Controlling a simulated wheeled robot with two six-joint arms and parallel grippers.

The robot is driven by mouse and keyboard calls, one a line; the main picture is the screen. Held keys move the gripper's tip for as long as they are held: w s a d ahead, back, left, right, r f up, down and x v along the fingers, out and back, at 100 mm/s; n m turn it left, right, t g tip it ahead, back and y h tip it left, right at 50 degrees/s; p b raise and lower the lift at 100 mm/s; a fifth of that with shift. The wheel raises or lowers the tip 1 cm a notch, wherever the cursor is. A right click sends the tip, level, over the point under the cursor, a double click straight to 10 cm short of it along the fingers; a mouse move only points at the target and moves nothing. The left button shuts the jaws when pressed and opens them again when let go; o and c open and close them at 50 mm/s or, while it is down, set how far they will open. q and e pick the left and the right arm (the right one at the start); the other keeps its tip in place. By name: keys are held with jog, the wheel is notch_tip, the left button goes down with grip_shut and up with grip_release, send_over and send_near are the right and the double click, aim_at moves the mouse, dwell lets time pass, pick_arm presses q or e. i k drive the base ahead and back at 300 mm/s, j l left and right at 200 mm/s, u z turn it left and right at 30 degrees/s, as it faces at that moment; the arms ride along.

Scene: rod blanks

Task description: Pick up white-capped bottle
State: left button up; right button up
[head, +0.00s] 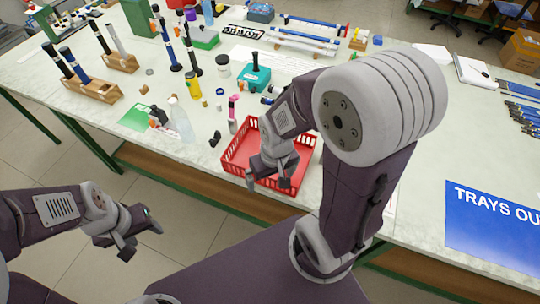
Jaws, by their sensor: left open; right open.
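A clear bottle (181,122) with a pale, whitish cap stands upright on the table, left of the red basket (238,143). My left gripper (144,240) is open and empty, out over the floor in front of the table, well below the bottle in the picture. My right gripper (268,182) is open over the red basket, to the right of the bottle and apart from it. My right arm hides part of the basket and of the table behind it.
Wooden racks (95,88) hold dark rods. A small black part (215,139) lies between bottle and basket.

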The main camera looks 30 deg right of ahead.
aim_at(180, 117)
jog(key=i+j+z, duration=0.4)
jog(key=j+z, duration=0.25)
jog(key=i+j+z, duration=0.1)
jog(key=j+z, duration=0.2)
jog(key=i+j+z, duration=0.1)
jog(key=j+z, duration=0.55)
jog(key=i+j, duration=0.05)
jog(key=j, duration=0.05)
